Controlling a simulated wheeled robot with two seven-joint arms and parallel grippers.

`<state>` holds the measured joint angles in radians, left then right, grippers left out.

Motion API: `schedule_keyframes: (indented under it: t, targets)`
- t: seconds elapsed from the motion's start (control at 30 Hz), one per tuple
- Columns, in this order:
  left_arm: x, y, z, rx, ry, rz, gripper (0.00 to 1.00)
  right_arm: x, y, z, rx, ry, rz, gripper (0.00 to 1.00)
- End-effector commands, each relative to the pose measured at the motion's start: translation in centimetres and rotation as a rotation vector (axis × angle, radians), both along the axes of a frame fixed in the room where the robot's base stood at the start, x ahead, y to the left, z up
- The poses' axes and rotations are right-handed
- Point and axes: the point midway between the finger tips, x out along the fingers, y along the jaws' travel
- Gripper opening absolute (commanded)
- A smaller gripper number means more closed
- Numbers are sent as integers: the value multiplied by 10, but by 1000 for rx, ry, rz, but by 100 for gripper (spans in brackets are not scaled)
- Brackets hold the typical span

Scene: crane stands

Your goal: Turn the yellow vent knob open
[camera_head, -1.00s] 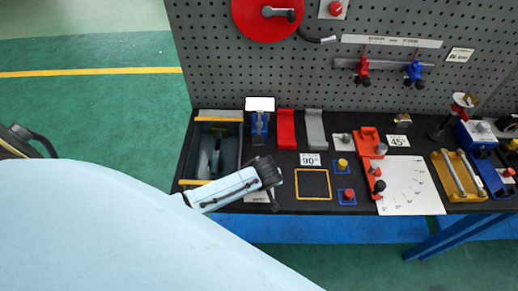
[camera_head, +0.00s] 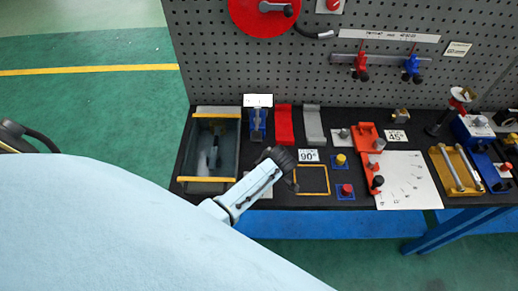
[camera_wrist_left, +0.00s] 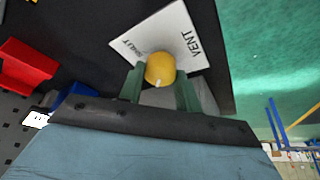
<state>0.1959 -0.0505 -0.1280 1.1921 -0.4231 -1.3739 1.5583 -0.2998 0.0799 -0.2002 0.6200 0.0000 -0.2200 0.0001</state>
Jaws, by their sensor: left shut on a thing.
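The yellow vent knob (camera_wrist_left: 160,67) is round, with a small white mark on its near side. It sits at a white plate (camera_wrist_left: 183,32) lettered VENT in the left wrist view. My left gripper (camera_wrist_left: 159,84) has its two green fingers on either side of the knob and is shut on it. In the head view my left gripper (camera_head: 282,164) is over the front of the bench, and its wrist hides the knob. A strip of a white plate (camera_head: 261,191) shows beside the wrist there. My right gripper is not in view.
A grey bin (camera_head: 232,150) with yellow edges stands left of the gripper. A yellow square outline (camera_head: 327,181) and a red button (camera_head: 347,189) lie to its right. Red and grey blocks stand behind, before the pegboard (camera_head: 300,70).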

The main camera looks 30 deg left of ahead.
Motion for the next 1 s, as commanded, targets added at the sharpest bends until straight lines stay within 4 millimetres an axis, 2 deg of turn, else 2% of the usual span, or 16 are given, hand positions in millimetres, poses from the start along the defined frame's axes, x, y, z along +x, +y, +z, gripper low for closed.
schedule_keyframes:
  t: [0.4, 0.43, 0.57, 0.6, 1.0]
  targets:
    - [0, 2, 1, 4, -1, 10, 11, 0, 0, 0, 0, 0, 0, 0]
    - [0, 2, 1, 4, -1, 10, 36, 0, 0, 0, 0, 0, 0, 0]
    - [0, 2, 1, 3, 0, 9, 53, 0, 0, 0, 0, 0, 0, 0]
    - [0, 2, 1, 3, -1, 9, 56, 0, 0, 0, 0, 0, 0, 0]
    - [0, -3, 7, 0, -3, 6, 56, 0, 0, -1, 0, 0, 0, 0]
